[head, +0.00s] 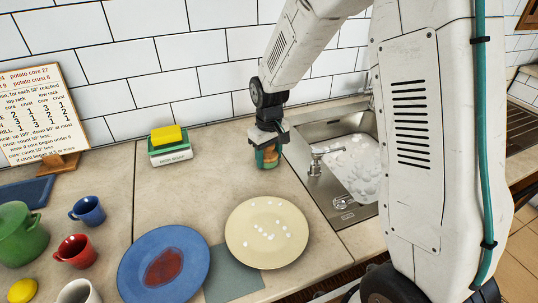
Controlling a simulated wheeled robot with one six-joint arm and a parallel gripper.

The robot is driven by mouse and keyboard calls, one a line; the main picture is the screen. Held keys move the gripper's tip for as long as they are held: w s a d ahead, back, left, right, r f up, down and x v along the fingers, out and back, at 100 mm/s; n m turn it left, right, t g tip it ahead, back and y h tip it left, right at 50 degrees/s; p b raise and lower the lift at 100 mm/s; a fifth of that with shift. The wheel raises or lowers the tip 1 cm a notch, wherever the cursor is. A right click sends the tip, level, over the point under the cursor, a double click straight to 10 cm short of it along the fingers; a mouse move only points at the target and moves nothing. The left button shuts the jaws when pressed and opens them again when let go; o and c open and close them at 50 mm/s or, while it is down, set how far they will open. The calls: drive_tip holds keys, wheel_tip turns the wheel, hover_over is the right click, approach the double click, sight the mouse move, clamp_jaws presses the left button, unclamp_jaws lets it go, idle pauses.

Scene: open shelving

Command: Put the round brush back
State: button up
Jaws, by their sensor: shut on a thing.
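My gripper (267,147) points down just left of the sink, over the counter near the wall. It is shut on a small teal and brown thing, which looks like the round brush (267,160). The fingers hide much of it. Its lower end is close to the counter; I cannot tell whether it touches or rests in something.
A sink (360,165) with suds and a tap (322,158) lies right of my gripper. A yellow sponge (169,136) sits on a green and white holder (170,155). A cream plate (266,233), blue plate (163,263), mugs and green pot (20,237) stand nearer.

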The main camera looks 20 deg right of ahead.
drive_tip(key=shift+f, duration=0.1)
drive_tip(key=o, duration=1.2)
wheel_tip(320, 180, up, 12)
drive_tip(key=shift+f, duration=0.1)
drive_tip(key=shift+s+r, duration=0.25)
drive_tip(key=shift+r, duration=0.25)
drive_tip(key=s+d+r+m, duration=0.1)
drive_tip(key=s+r, duration=0.3)
drive_tip(key=s, duration=0.4)
drive_tip(key=s+d+r+m, duration=0.1)
drive_tip(key=s+r, duration=0.3)
drive_tip(key=s, duration=0.4)
drive_tip(key=s+d+m+t, duration=0.1)
drive_tip(key=s, duration=1.3)
drive_tip(key=shift+s, duration=0.15)
